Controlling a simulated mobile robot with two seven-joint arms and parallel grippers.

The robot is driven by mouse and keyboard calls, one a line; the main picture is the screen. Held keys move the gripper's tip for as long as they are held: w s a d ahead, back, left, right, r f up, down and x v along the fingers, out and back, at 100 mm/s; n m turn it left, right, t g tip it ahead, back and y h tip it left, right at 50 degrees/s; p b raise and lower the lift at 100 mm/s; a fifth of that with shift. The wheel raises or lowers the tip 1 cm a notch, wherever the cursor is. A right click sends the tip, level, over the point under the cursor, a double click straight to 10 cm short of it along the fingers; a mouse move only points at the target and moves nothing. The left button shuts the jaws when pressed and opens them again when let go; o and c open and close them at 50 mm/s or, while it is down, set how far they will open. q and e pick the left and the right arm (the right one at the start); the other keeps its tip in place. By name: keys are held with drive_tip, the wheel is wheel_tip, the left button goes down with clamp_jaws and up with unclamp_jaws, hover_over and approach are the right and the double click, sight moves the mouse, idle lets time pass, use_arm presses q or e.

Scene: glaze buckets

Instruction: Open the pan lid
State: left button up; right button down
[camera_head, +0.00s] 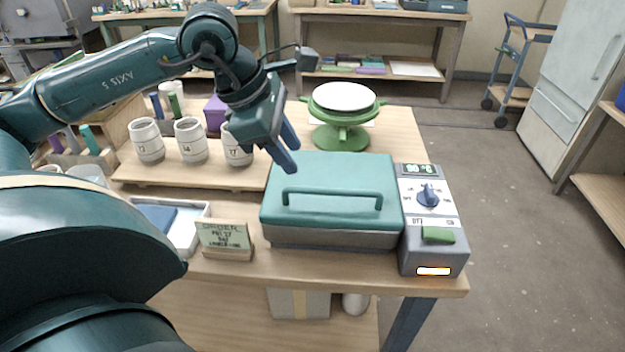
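The pan has a teal lid (340,176) with a teal bar handle (333,194) along its front. The lid lies shut on a grey base (330,238), with a grey control box (432,222) on its right. My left gripper (290,153) hangs above and behind the lid's back left corner, near the mugs. Its two blue fingers point down to the right; they look apart with nothing between them, and it does not touch the handle. My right gripper is not in view.
Several white numbered mugs (190,140) stand on a wooden board left of the pan. A green turntable (341,128) with a white top stands behind it. An order sign (225,238) and a white tray (192,232) sit at the front left. Open floor lies to the right.

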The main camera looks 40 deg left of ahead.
sight(316, 189)
use_arm(q)
drive_tip(key=x, duration=0.9)
drive_tip(key=shift+c, duration=0.5)
clamp_jaws()
